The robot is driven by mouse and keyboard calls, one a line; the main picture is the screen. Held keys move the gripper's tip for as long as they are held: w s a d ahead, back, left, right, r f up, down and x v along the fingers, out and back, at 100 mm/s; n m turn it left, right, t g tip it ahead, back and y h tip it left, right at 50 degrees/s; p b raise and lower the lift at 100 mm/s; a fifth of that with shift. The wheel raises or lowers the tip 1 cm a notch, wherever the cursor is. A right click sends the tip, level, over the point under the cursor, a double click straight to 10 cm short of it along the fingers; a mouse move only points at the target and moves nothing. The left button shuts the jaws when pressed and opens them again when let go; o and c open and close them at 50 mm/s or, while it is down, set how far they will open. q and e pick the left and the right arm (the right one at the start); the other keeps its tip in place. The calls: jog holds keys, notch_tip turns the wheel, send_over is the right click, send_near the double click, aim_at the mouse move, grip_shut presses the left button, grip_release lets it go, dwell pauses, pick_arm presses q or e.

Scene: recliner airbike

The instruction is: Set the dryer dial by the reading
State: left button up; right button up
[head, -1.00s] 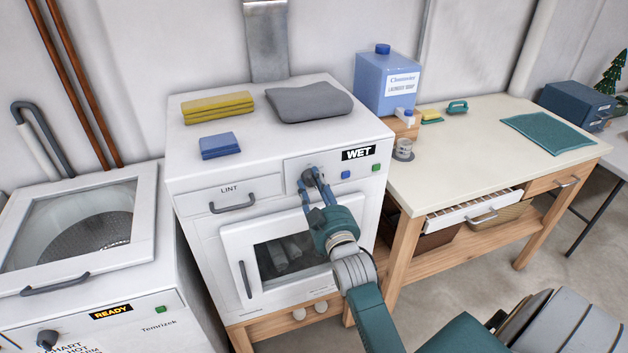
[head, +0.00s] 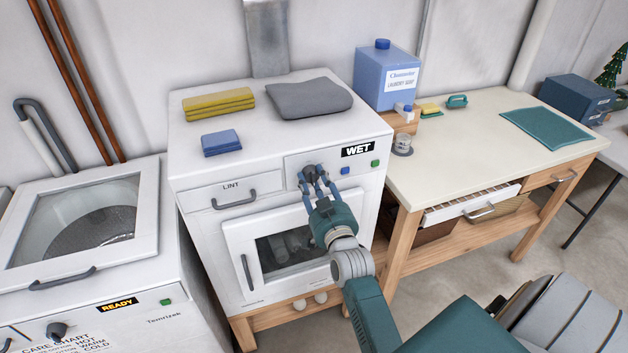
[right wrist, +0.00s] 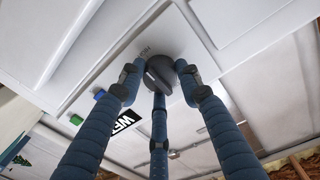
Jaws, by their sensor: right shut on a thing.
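The white dryer (head: 200,270) stands in the middle of the head view. Its black display (head: 358,151) reads WET. The dark round dial (head: 309,171) is on the panel to the left of the display. My right gripper (head: 318,181) is shut on the dial, with its blue fingers reaching up to it from the front. In the right wrist view the dial (right wrist: 164,76) sits between the three fingertips of the gripper (right wrist: 158,82). My left gripper is not in view.
A blue button (head: 345,171) and a green button (head: 375,163) lie right of the dial. The lint drawer (head: 232,194) and dryer door (head: 240,236) are closed. A washer (head: 120,285) with a READY display stands left, a wooden table (head: 470,135) right.

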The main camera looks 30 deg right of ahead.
jog(key=shift+f, duration=0.3)
jog(key=o, duration=1.1)
jog(key=shift+o, duration=0.3)
jog(key=shift+r, duration=0.1)
jog(key=v, duration=0.7)
jog(key=shift+s, duration=0.2)
jog(key=shift+a, duration=0.15)
